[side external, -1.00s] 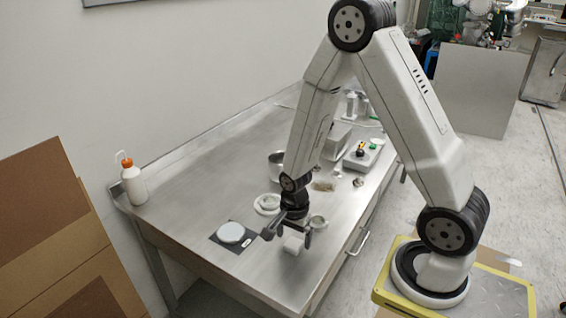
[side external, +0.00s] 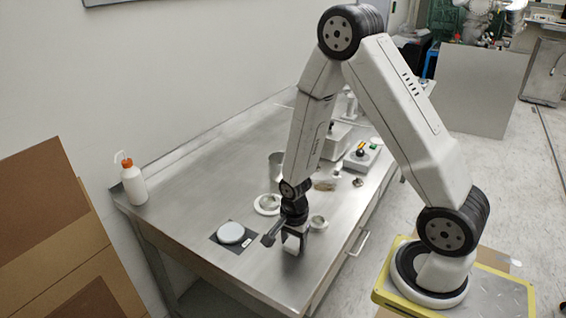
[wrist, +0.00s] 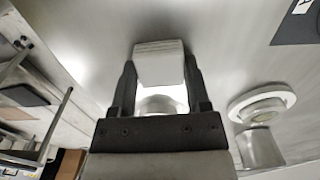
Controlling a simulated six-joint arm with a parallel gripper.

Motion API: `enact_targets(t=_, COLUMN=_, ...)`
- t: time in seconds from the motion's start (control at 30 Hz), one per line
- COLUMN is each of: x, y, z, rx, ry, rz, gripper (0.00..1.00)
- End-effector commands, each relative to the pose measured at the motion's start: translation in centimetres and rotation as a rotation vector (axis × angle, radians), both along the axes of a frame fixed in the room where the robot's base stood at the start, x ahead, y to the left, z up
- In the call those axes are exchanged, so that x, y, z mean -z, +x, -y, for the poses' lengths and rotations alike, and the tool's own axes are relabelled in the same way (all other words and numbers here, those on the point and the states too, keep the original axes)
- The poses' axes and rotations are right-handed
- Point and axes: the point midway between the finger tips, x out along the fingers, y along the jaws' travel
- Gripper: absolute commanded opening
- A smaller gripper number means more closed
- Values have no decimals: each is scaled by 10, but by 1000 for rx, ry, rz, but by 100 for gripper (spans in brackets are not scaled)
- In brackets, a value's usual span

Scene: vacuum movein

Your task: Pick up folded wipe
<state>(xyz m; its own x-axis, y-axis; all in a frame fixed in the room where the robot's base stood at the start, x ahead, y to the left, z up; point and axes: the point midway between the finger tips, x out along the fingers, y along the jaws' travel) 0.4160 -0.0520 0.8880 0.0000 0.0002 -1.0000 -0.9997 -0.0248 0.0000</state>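The folded wipe (wrist: 160,62) is a small white block with layered edges. In the wrist view it sits between the two dark fingers of my gripper (wrist: 160,82), with its sides flush against them. In the side view my gripper (side external: 295,246) points down over the near part of the steel bench. There only a small pale part of the wipe (side external: 292,243) shows between the fingers. My gripper looks shut on the wipe. I cannot tell whether the wipe touches the bench.
A white disc (side external: 230,233) on a dark mat lies left of my gripper. A white ring-shaped part (side external: 267,205) and a small metal cup (side external: 318,222) stand close behind it. An orange-capped bottle (side external: 133,186) is at the bench's far left. The front left of the bench (side external: 200,200) is clear.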

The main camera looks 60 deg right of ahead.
Motion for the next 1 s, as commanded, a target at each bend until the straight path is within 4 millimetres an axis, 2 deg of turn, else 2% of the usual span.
enact_targets(t=0.03, x=0, y=0, z=0, rx=0, ry=0, rz=0, gripper=43)
enact_targets(t=0.13, x=0, y=0, z=0, rx=0, ry=0, rz=0, gripper=11)
enact_targets(t=0.17, x=0, y=0, z=0, rx=0, ry=0, rz=0, gripper=6)
enact_targets(t=0.63, x=-6, y=1, z=0, rx=0, ry=0, rz=2, gripper=6)
enact_targets(t=1.0, x=-38, y=1, z=0, rx=0, ry=-1, rz=4, gripper=6)
